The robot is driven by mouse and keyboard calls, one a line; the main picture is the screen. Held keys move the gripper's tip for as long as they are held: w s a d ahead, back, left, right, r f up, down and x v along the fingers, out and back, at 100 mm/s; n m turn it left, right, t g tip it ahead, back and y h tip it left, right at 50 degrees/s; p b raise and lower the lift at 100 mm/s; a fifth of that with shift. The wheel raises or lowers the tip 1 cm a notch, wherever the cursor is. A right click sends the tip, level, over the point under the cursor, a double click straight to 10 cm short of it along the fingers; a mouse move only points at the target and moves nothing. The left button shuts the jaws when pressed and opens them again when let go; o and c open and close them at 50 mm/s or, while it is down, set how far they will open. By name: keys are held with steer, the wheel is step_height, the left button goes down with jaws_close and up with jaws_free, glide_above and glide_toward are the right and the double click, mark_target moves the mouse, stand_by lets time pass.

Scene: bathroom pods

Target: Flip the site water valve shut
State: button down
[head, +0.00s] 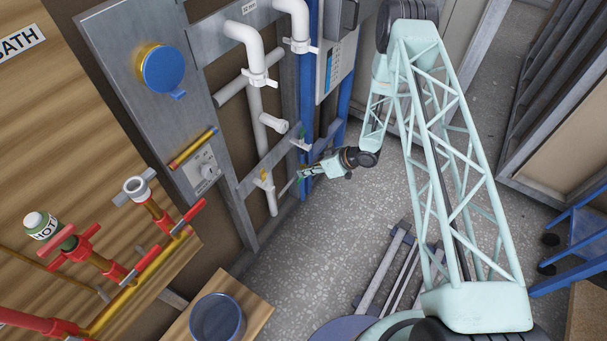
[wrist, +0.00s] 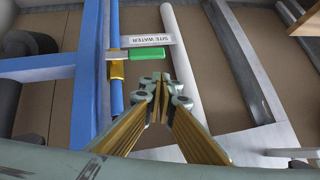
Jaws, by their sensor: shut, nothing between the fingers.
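The site water valve shows in the wrist view as a brass body (wrist: 117,72) on a thin blue pipe (wrist: 115,28). Its green lever handle (wrist: 144,55) lies crosswise to the pipe and points right. A white label reading SITE WATER (wrist: 147,40) sits just beyond the handle. My gripper (wrist: 160,88) is shut and empty, its tips below and slightly right of the handle in the picture, apparently apart from it. In the head view my gripper (head: 299,177) is low beside the pipe wall. The valve is too small there to read clearly.
A wide blue post (wrist: 91,70) stands left of the valve, and a pale pipe (wrist: 182,70) runs to the right. In the head view, white pipes (head: 256,100), a grey panel (head: 130,70) and a red-and-brass manifold (head: 130,275) stand left. Speckled floor (head: 290,270) is open below my gripper.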

steer(key=s+a+r+p+v, duration=0.1)
steer(key=p+v, duration=0.1)
steer(key=v, duration=0.9)
steer(key=shift+a, duration=0.3)
steer(key=shift+r, duration=0.1)
